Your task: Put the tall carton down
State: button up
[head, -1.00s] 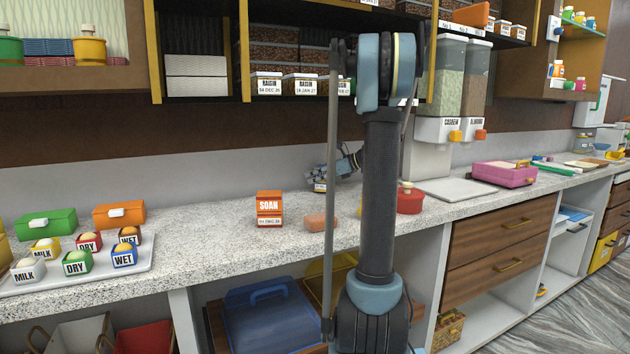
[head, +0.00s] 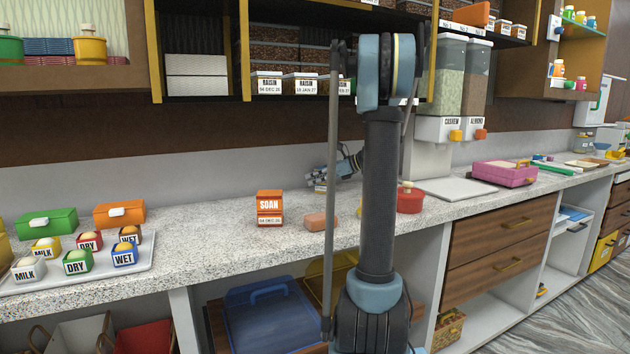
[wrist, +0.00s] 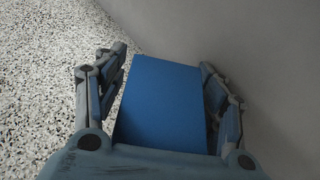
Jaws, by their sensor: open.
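A carton with a plain blue face (wrist: 165,105) fills the space between the fingers of my gripper (wrist: 162,60) in the wrist view. The fingers are open, one on each side of it. The carton is beside the grey back wall, over the speckled counter; its base is hidden in that view. In the head view my gripper (head: 317,178) is low over the counter near the wall, partly behind my arm. Only a small pale bit of the carton shows below it there, so its contact with the counter is hard to tell.
A red pot (head: 410,199) is to the right. Counter between tray and SOAN box is clear.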

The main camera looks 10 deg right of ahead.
jog(key=v, duration=1.1)
jog(key=shift+d+r, duration=0.25)
jog(key=shift+s, duration=0.25)
